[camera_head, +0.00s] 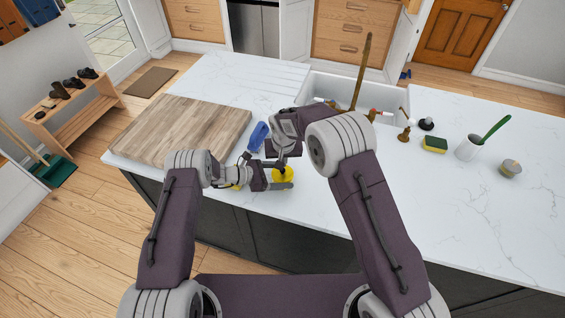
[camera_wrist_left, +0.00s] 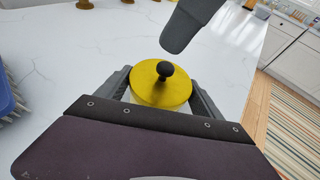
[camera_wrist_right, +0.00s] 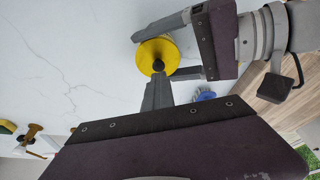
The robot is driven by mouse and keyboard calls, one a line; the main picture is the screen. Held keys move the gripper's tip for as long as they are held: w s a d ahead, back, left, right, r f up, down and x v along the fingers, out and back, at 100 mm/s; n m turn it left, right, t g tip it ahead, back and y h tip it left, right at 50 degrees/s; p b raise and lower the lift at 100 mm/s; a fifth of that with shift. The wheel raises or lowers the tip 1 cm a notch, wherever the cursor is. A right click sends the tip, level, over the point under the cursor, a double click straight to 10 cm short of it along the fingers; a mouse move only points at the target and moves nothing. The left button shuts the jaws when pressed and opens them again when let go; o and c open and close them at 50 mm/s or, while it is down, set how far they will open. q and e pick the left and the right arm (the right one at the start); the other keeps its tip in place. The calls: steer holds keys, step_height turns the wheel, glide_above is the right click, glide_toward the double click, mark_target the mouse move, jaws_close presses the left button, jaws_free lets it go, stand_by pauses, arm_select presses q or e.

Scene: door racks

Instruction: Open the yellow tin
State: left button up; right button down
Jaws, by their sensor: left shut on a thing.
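The yellow tin (camera_head: 283,172) stands on the white counter near its front edge. Its round yellow lid (camera_wrist_left: 150,88) with a black knob (camera_wrist_left: 165,69) is on top, and it also shows in the right wrist view (camera_wrist_right: 150,50). My left gripper (camera_wrist_left: 160,98) is shut on the tin, with one finger on each side. My right gripper (camera_wrist_right: 158,78) comes down from above with its fingers together, their tips close to the knob. In the left wrist view its fingertip (camera_wrist_left: 175,45) appears slightly apart from the knob.
A wooden board (camera_head: 185,130) and a blue object (camera_head: 258,137) lie to the left on the counter. The sink (camera_head: 350,92) is behind. A sponge (camera_head: 435,144), a white cup with a green brush (camera_head: 470,149) and a small round item (camera_head: 510,168) stand right. The front right counter is clear.

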mark_target(273, 176)
arm_select(q)
steer(key=shift+s+f, duration=0.1)
steer(key=shift+f, duration=0.05)
arm_select(e)
steer(key=c, duration=2.2)
jaws_free()
steer(key=c, duration=1.7)
jaws_free()
steer(key=shift+r, duration=0.1)
arm_select(q)
steer(key=o, duration=2.1)
arm_select(e)
steer(key=v, duration=1.1)
steer(key=shift+r, duration=0.35)
arm_select(q)
steer(key=b+v, duration=0.1)
steer(key=v, duration=0.7)
steer(key=shift+a+b, duration=0.2)
steer(key=shift+b, duration=0.15)
steer(key=shift+a, duration=0.3)
steer(key=shift+s+r, duration=0.1)
steer(key=shift+r, duration=0.15)
steer(key=shift+c, duration=0.5)
arm_select(e)
steer(key=shift+s+f, duration=0.1)
steer(key=shift+f, duration=0.8)
